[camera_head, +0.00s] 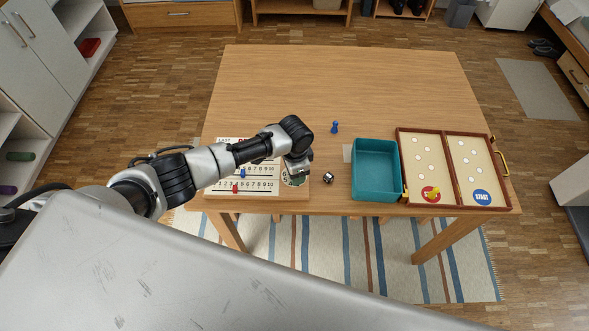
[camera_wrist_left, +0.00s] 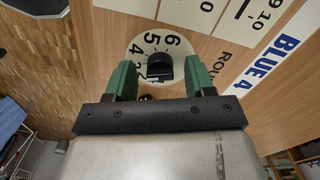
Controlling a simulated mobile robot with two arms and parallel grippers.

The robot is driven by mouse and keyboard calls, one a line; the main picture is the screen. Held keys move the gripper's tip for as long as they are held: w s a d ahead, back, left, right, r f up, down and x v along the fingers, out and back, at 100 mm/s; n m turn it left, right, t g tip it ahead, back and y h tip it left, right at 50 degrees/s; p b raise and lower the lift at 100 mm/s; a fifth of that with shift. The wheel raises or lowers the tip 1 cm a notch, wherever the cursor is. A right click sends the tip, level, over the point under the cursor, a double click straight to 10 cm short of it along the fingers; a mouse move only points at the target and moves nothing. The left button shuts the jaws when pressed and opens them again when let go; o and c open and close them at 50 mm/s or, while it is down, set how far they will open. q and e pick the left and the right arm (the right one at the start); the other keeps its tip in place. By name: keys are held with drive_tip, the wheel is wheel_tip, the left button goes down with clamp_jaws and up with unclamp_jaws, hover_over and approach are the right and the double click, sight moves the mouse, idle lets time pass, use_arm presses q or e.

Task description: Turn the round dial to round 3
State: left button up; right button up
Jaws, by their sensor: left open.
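The round dial (camera_wrist_left: 151,44) is a white disc with black numbers on the wooden score board (camera_head: 222,200). In the left wrist view the numbers 6, 5, 4 and part of lower ones show, and a black knob (camera_wrist_left: 159,67) stands on it. My left gripper (camera_wrist_left: 158,76) is open, with its two green fingers on either side of the knob. There are visible gaps beside the knob; I cannot tell how deep the fingers reach. In the head view my left gripper (camera_head: 295,178) is over the board's right end and mostly hides the dial. My right gripper is not in view.
Close right of the board lies a die (camera_head: 328,177). A blue pawn (camera_head: 335,127) stands behind it. A teal tray (camera_head: 376,141) and an open game case (camera_head: 453,133) are farther right. Red (camera_head: 235,188) and blue (camera_head: 243,174) pegs stand on the board. The table's (camera_head: 340,80) back is clear.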

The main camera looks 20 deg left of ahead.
use_arm(q)
wheel_tip(320, 180, up, 11)
drive_tip(key=shift+f, duration=0.15)
idle(0.6)
